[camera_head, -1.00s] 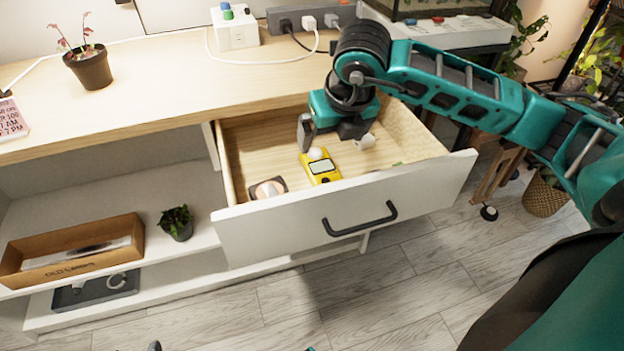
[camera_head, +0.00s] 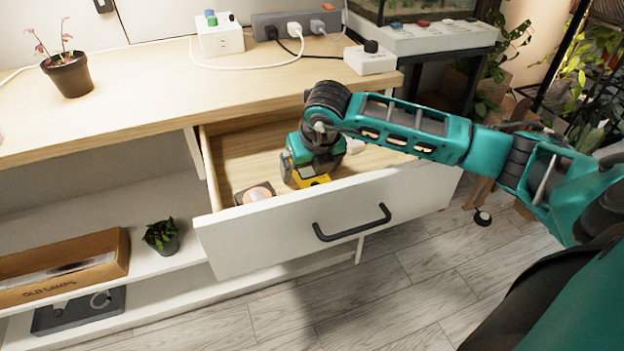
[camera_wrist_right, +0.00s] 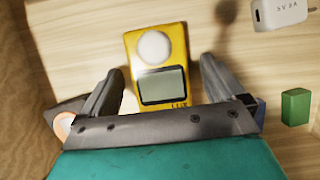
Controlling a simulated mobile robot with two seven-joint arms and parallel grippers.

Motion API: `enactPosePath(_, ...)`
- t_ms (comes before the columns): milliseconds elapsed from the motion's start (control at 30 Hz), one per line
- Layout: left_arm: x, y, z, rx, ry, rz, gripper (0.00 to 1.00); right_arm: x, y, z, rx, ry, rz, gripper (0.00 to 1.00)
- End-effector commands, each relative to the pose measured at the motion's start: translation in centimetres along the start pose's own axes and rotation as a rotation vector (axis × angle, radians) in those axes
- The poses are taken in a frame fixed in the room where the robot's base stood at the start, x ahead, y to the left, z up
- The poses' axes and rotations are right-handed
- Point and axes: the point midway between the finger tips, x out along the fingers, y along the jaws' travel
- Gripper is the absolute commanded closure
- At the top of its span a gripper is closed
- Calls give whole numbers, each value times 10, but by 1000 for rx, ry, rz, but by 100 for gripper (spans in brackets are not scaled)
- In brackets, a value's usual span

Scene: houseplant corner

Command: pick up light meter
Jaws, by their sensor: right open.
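The light meter (camera_head: 313,181) is yellow and lies in the open drawer, mostly hidden by my right gripper in the head view. In the right wrist view the light meter (camera_wrist_right: 158,60) shows a white dome, a grey screen and the letters LUX. My right gripper (camera_head: 300,176) is down in the drawer over it. In the right wrist view its two fingers (camera_wrist_right: 161,80) are open, one on each side of the meter's lower part, with gaps between. My left gripper does not show.
The drawer (camera_head: 340,218) is pulled out; its front panel and walls stand around my right gripper. A coaster-like item (camera_head: 254,194) lies left of the meter. A white charger (camera_wrist_right: 280,12) and a green block (camera_wrist_right: 296,106) lie to the right in the wrist view.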

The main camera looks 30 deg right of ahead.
Motion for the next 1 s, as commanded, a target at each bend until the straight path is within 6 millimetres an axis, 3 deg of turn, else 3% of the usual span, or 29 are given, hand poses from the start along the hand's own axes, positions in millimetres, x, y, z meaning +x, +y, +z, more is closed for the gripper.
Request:
enactPosePath(133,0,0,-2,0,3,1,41,0,0,0,0,0,0,4)
enactPosePath(800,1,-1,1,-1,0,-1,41,0,0,0,0,2,0,68)
enactPosePath(1000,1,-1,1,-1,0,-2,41,-1,0,0,0,1,0,70)
